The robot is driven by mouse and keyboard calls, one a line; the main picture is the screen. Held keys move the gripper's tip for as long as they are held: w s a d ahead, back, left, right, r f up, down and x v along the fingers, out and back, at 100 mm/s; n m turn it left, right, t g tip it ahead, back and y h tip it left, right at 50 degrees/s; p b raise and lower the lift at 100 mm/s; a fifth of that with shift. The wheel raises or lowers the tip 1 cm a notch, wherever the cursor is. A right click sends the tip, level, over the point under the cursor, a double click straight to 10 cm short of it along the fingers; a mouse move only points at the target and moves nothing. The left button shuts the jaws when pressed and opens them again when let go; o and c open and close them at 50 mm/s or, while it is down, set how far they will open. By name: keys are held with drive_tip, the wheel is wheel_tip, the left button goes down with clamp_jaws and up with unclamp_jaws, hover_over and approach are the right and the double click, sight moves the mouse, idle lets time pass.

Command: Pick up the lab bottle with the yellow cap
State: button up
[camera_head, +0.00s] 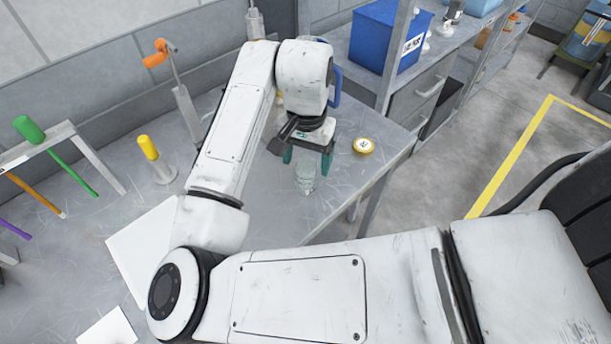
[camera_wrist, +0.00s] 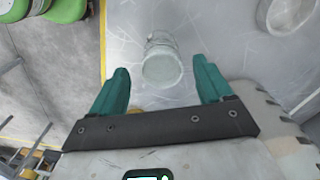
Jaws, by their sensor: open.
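A clear glass vessel (camera_head: 306,181) stands on the grey bench below my gripper (camera_head: 306,160). In the wrist view the vessel (camera_wrist: 162,62) shows between the fingertips of my gripper (camera_wrist: 160,70), apart from both; no yellow cap shows on it. My gripper is open and empty, its teal fingers spread. A low round yellow-rimmed thing with a pale marked top (camera_head: 363,146) sits to the right of the vessel; I cannot tell if it is a loose cap or a capped bottle. A bit of yellow (camera_wrist: 137,112) is mostly hidden by my gripper in the wrist view.
A yellow-topped upright tool (camera_head: 150,148), an orange-handled tool (camera_head: 160,53) and a rack (camera_head: 60,140) with coloured handles are on the left of the bench. A blue bin (camera_head: 388,35) stands on the shelving behind. The bench's right edge (camera_head: 385,175) is close to the yellow-rimmed thing.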

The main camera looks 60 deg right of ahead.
sight(306, 171)
drive_tip(key=shift+w+f+p, duration=0.1)
drive_tip(key=shift+f+p, duration=0.3)
drive_tip(key=shift+f, duration=1.95)
drive_tip(key=shift+c, duration=0.4)
drive_tip(key=c, duration=1)
drive_tip(key=shift+o, duration=0.2)
drive_tip(key=shift+r, duration=0.1)
